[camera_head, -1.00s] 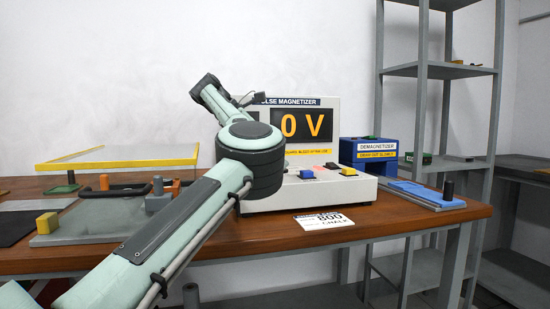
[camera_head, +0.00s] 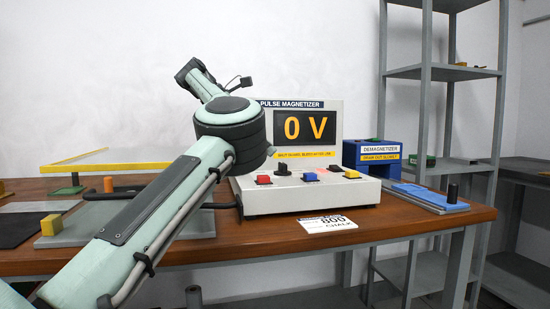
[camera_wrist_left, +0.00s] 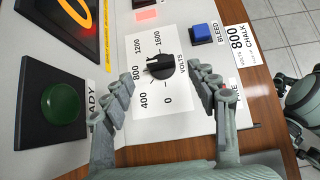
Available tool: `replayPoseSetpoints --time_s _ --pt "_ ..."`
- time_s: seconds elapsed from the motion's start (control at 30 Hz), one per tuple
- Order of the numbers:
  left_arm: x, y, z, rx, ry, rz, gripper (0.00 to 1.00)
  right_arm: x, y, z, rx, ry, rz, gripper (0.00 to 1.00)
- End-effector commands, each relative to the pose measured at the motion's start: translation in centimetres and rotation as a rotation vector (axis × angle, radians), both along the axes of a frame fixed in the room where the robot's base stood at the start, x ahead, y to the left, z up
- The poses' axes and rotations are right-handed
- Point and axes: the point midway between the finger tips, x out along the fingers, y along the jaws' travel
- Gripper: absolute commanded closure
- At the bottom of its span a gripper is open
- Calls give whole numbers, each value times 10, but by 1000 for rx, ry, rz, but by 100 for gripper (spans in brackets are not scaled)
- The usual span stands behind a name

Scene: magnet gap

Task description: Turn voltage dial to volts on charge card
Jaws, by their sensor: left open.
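The pulse magnetizer (camera_head: 300,200) stands on the wooden bench; its display (camera_head: 306,126) reads 0 V.
A blue demagnetizer (camera_head: 372,160) and a blue tray (camera_head: 430,197) stand to the right.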

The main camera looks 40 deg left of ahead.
Motion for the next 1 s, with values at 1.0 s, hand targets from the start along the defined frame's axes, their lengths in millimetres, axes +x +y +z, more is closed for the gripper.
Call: replayPoseSetpoints --time_s 1.0 --pt "-34 29 45 0 0 -1 41 0 0 1 0 0 0 81"
